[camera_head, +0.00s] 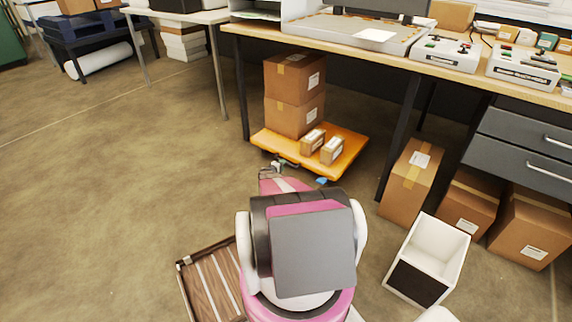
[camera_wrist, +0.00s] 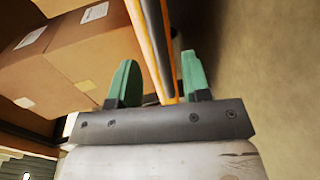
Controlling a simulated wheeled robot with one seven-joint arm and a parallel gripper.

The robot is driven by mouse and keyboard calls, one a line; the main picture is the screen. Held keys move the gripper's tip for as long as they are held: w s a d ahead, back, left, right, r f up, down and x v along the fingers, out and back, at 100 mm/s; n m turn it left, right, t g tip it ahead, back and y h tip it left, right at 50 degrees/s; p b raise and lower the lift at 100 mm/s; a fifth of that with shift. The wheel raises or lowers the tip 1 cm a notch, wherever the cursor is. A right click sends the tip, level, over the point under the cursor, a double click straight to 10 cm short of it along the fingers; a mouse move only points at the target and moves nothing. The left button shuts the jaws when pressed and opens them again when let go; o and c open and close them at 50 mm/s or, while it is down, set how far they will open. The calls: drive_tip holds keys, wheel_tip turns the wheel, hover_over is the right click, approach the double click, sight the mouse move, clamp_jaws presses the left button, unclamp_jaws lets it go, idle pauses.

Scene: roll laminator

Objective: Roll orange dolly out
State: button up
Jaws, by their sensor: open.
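The orange dolly (camera_head: 347,151) stands on the floor, partly under the workbench. It carries two stacked brown cartons (camera_head: 294,95) and two small boxes (camera_head: 322,145). My gripper (camera_head: 276,168) is low at the dolly's near left edge, partly hidden by my arm. In the wrist view my gripper (camera_wrist: 160,88) has its two green fingers apart. A narrow orange edge of the dolly (camera_wrist: 158,45) runs between them, with space on both sides. I cannot tell whether either finger touches it.
The workbench (camera_head: 235,30) and its dark leg (camera_head: 398,135) stand beside the dolly. Brown cartons (camera_head: 410,185) and a white open bin (camera_head: 440,245) are on the right. A wooden slatted item (camera_head: 212,285) lies at the lower left. The floor on the left is clear.

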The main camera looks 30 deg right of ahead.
drive_tip(key=x, duration=0.5)
clamp_jaws()
drive_tip(key=shift+a, duration=0.1)
